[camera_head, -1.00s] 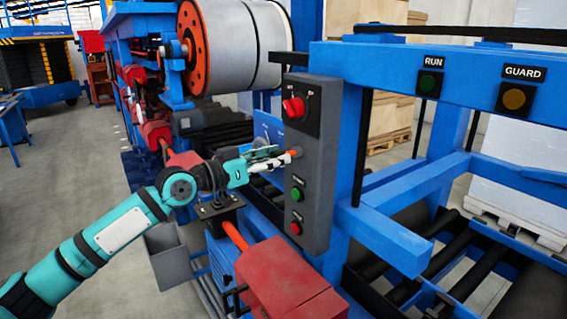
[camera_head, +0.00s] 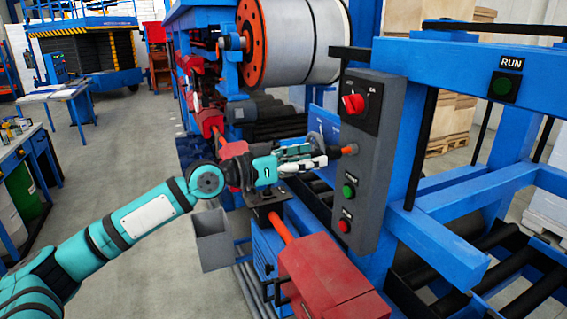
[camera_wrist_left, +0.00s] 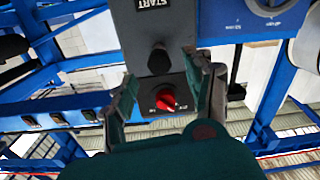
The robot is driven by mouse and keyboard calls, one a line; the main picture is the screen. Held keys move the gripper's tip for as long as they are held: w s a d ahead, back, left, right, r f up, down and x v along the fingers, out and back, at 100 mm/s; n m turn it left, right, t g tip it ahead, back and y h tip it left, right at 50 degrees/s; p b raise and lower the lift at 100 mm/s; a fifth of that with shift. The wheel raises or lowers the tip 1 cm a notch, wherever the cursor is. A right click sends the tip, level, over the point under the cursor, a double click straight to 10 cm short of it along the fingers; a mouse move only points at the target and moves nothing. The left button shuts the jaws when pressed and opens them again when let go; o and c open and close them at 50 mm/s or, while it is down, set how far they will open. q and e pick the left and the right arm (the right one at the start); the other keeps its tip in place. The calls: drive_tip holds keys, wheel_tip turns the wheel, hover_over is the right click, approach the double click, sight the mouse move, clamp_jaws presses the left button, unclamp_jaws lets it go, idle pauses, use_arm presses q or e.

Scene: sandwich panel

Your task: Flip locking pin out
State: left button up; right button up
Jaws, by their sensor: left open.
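The grey control panel (camera_head: 368,165) stands upright on the blue frame. In the left wrist view, a red knob (camera_wrist_left: 166,101) on a black plate with small white marks shows between the open fingers (camera_wrist_left: 163,82). My right gripper is out of view.
A red rotary switch (camera_head: 353,104), a green button (camera_head: 348,190) and a red button (camera_head: 344,225) sit on the panel's front. A red box (camera_head: 328,280) lies below my gripper. A large roll (camera_head: 305,42) stands behind. Open floor lies at left.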

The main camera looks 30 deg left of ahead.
use_arm(q)
drive_tip(key=v, duration=0.7)
drive_tip(key=shift+s+a, duration=0.15)
drive_tip(key=shift+s, duration=0.05)
idle(0.3)
